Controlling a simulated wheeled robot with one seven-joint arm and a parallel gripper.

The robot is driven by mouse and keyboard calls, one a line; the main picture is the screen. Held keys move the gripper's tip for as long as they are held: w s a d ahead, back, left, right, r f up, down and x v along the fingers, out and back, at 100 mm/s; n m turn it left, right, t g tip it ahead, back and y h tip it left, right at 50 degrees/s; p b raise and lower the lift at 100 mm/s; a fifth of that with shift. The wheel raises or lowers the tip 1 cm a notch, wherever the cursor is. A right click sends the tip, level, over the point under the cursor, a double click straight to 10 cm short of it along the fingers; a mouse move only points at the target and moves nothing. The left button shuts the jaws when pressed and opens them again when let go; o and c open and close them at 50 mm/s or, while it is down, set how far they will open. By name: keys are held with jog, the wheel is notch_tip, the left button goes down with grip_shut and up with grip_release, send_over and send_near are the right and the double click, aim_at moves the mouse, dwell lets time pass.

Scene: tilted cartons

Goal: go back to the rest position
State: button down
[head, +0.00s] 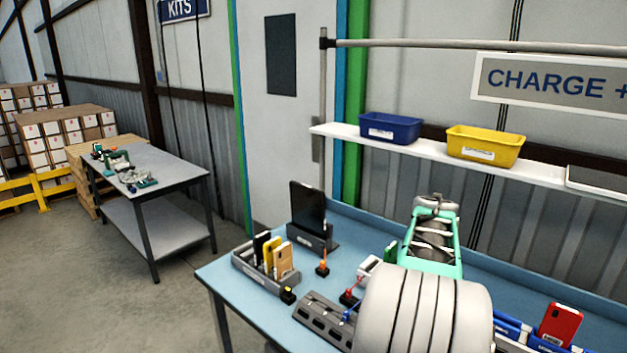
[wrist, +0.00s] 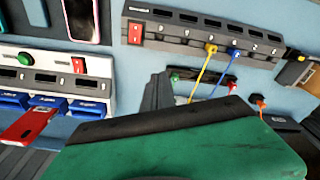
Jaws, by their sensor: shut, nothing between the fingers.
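My gripper (wrist: 158,92) shows in the wrist view as grey fingers close together beyond a green housing. It is shut and I see nothing held in it. It is over the blue workbench (head: 237,286), near a grey charging strip (wrist: 200,36) with several ports. A yellow and a blue cable are plugged into the strip. In the head view my arm reaches over the bench at the right, and I cannot make out the fingertips there.
A grey rack (head: 262,275) of phones and a dark tablet (head: 307,207) stand on the bench's left part. A red phone (head: 560,324) leans at the right. A shelf (head: 420,152) carries a blue bin (head: 390,128) and a yellow bin (head: 485,146). Floor is clear left of the bench.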

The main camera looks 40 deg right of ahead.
jog(key=w+a+r+n+t, duration=0.1)
jog(key=w+a+n, duration=0.3)
jog(key=a, duration=0.7)
jog(key=w+a+r+n+t, duration=0.15)
jog(key=w+a, duration=0.35)
jog(key=a, duration=0.6)
jog(key=s+a+f+n, duration=0.1)
jog(key=s+a+n, duration=0.1)
jog(key=a, duration=0.7)
jog(key=s+a+f+n+t+y, duration=0.1)
jog(key=s+a+n, duration=0.1)
jog(key=a, duration=0.8)
jog(key=shift+a+n, duration=0.15)
jog(key=shift+n, duration=0.6)
jog(key=shift+f, duration=0.15)
